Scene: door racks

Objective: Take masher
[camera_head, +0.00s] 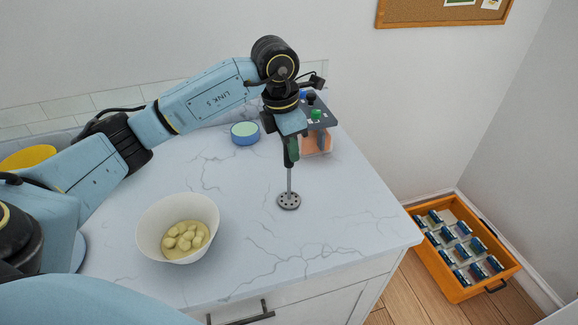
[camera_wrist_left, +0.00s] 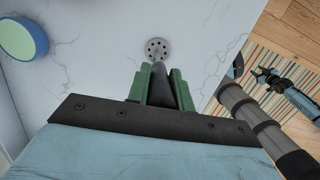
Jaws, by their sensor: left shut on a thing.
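The masher (camera_head: 289,201) has a dark handle, a thin grey rod and a round grey head with holes. It is upright over the marble counter, head down. I cannot tell whether the head touches the counter. My left gripper (camera_head: 291,151) points down and is shut on the handle. In the left wrist view the handle sits between the green fingers of the left gripper (camera_wrist_left: 160,84), and the masher's head (camera_wrist_left: 157,48) shows beyond them. The fingers hide part of the handle.
A white bowl (camera_head: 151,226) of pale potato-like pieces stands front left. A blue round container (camera_head: 245,138) and a dark rack (camera_head: 325,118) with coloured knobs stand behind. An orange crate (camera_head: 449,282) is on the floor at right. The counter's front right is clear.

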